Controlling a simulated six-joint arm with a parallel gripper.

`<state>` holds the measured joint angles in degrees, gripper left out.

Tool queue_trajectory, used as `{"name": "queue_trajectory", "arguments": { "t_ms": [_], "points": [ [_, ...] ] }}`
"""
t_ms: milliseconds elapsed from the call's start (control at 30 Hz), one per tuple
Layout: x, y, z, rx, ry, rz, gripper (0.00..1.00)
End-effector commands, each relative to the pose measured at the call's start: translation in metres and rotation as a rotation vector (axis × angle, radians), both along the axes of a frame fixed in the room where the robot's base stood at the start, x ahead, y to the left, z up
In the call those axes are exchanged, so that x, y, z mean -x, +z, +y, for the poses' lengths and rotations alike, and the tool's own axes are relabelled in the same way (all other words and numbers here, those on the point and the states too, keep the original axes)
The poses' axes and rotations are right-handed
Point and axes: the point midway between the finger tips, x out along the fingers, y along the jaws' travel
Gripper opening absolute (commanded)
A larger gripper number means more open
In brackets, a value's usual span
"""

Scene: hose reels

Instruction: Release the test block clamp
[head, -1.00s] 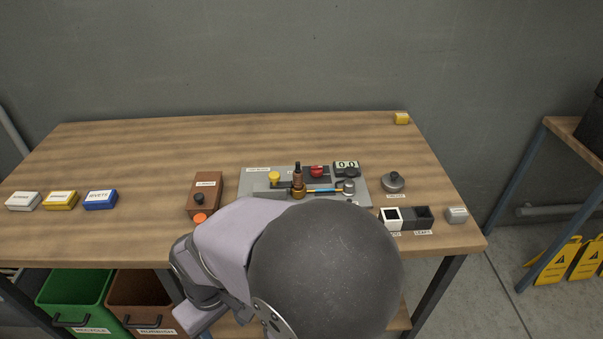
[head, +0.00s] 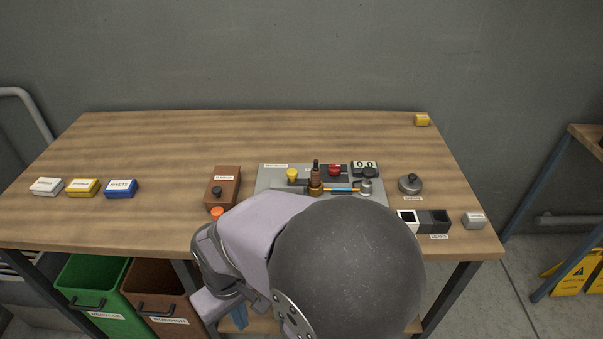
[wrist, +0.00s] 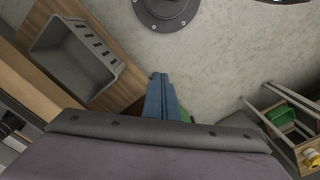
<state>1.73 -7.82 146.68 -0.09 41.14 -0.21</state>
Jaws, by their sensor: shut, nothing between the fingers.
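The grey test plate (head: 265,183) lies at the right middle of the table in the head view. It carries a yellow knob (head: 292,174), a dark upright handle on a brass base (head: 316,178), a red knob (head: 334,170), and a blue line (head: 338,189) running to a metal fitting (head: 366,186). I cannot tell which part is the clamp. My arm hides the plate's front edge. My gripper (wrist: 160,85) shows in the wrist view as blue fingers, shut and empty, over the floor. It is below the table's front edge, away from the plate.
A brown box (head: 224,183) stands left of the plate. A counter (head: 364,167), a round grey weight (head: 410,184) and black-and-white cups (head: 430,219) are around its right. Several small boxes (head: 82,187) lie far left. Green (head: 95,278) and brown (head: 155,290) bins stand below.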

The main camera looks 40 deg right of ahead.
Motion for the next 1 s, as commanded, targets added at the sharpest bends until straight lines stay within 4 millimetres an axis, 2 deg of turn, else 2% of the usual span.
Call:
{"name": "queue_trajectory", "arguments": {
  "t_ms": [267,433,667,833,1000],
  "points": [
    [0.010,0.019,-0.043,-0.004,-0.200,0.029,0.00],
    [0.028,0.030,-0.078,-0.016,-0.385,0.069,0.00],
    [0.042,0.050,-0.129,-0.045,-0.656,0.081,0.00],
    [0.044,0.067,-0.168,-0.098,-0.904,0.043,0.00],
    [0.034,0.086,-0.211,-0.165,-1.136,-0.043,0.00]
  ]
}}
